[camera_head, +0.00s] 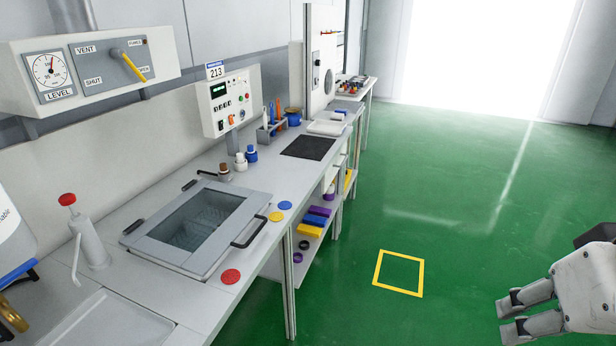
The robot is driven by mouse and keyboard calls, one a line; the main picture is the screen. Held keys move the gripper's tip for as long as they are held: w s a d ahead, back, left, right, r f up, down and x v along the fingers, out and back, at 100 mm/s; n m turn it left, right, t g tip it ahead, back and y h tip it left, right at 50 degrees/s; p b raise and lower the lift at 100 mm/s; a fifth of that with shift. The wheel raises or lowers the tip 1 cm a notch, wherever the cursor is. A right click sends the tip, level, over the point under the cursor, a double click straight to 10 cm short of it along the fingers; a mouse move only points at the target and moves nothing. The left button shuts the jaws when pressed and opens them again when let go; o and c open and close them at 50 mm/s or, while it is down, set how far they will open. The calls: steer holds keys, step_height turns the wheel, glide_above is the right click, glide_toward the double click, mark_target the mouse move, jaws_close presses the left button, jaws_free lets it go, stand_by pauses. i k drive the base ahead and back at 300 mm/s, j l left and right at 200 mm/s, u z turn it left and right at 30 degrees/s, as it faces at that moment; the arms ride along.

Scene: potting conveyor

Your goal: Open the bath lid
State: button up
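The bath lid (178,248) is a grey frame with a clear window, lying shut over the bath set into the bench top. Its black handle (250,234) is on the right-hand edge, towards the aisle. Through the window I see a rack-like shape inside the bath. My gripper (508,318) is at the lower right, over the green floor, far from the lid. Its two fingers are apart with nothing between them.
A yellow floor square (398,272) lies between the bench and my gripper. Coloured discs, including a red one (230,276), lie beside the bath. A pump bottle (90,240) and a tray (115,322) stand nearer. The green floor is clear.

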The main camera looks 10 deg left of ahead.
mark_target(203, 260)
steer(key=i+u, duration=0.35)
steer(key=i, duration=0.15)
steer(key=i+u, duration=0.4)
steer(key=i+l+u, duration=0.35)
steer(key=i, duration=0.15)
steer(key=z, duration=0.35)
steer(key=i+l+u, duration=0.2)
steer(key=l, duration=0.15)
steer(key=l+u, duration=0.15)
steer(key=l, duration=0.2)
steer(key=u, duration=0.6)
steer(key=k+l+u, duration=0.1)
steer(key=u, duration=0.35)
steer(key=k+u, duration=0.25)
steer(key=u, duration=0.2)
steer(key=k+u, duration=0.15)
steer(key=u, duration=0.3)
